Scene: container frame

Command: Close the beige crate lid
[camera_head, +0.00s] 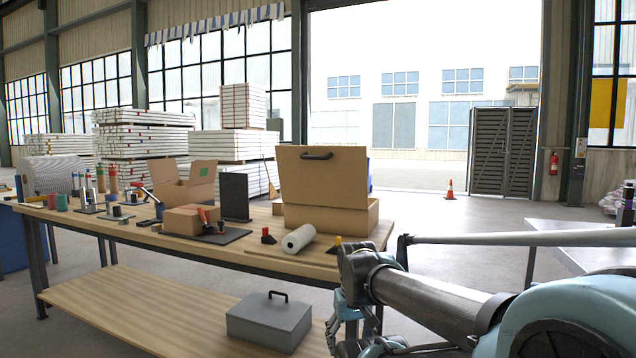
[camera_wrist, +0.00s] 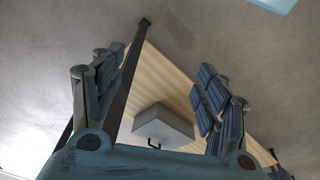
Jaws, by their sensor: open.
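The beige crate (camera_head: 361,216) stands near the right end of the workbench. Its lid (camera_head: 319,191) is open and stands up tall, with a black handle (camera_head: 317,155) near its top edge. My gripper (camera_head: 343,327) is low in front of the bench's right end, below the tabletop and apart from the crate. In the wrist view my gripper (camera_wrist: 160,90) shows its blue fingers spread wide with nothing between them. The crate is not in the wrist view.
The wooden workbench (camera_head: 262,240) holds a white roll (camera_head: 298,239), a small red item (camera_head: 267,236), an open cardboard box (camera_head: 183,188) and several tools to the left. A grey box (camera_head: 269,322) sits on the lower shelf (camera_head: 150,300). A metal table (camera_head: 580,240) stands right.

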